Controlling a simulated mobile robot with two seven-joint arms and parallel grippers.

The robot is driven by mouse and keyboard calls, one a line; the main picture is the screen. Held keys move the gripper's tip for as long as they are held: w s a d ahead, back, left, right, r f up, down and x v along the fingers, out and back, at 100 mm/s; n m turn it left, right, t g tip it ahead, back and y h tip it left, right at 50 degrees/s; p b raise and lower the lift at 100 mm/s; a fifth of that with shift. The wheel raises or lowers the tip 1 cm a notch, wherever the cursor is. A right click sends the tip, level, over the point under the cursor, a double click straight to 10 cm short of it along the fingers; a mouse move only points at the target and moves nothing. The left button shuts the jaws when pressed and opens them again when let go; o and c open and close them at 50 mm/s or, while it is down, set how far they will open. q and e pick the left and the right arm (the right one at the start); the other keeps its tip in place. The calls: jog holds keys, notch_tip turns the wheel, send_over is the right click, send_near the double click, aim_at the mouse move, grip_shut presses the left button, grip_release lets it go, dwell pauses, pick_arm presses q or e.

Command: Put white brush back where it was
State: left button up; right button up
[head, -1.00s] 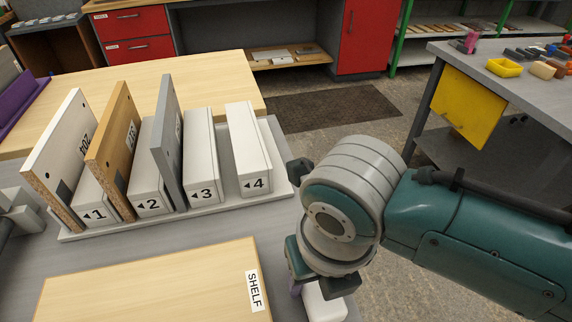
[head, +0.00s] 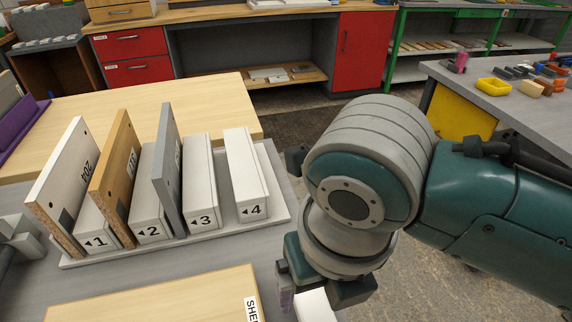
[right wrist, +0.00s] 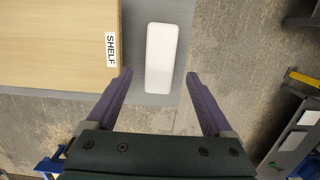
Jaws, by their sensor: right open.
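A plain white rounded block, which I take to be the white brush (right wrist: 161,58), lies on the narrow grey strip of table beside the shelf board in the right wrist view. Part of it shows at the bottom of the head view (head: 316,307), partly hidden by my gripper. My right gripper (right wrist: 158,77) is open and empty. Its purple fingers are spread wider than the white piece, which appears ahead of the fingertips. In the head view the right gripper (head: 303,296) is at the bottom centre. My left gripper is not clearly seen.
A pale rack (head: 280,210) with numbered slots 1 to 4 holds white (head: 62,185), orange-brown (head: 112,175) and grey (head: 167,165) boards. A wooden board labelled SHELF (head: 150,300) lies in front. A side table (head: 500,108) stands at right.

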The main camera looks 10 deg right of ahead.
aim_at(318, 313)
jog(key=s+r+m+y, duration=0.2)
jog(key=s+r+m, duration=0.3)
jog(key=m, duration=0.9)
jog(key=s+d+r+m+t+h, duration=0.1)
jog(key=s+d+m, duration=0.2)
jog(key=m, duration=0.7)
jog(key=s+d+r+m+t, duration=0.1)
jog(key=s+d+m, duration=0.2)
jog(key=d+m, duration=0.3)
jog(key=m, duration=0.4)
jog(key=shift+s+d+h+p, duration=0.15)
jog(key=shift+d+h+p, duration=0.05)
jog(key=shift+h+p, duration=0.2)
jog(key=shift+a, duration=0.1)
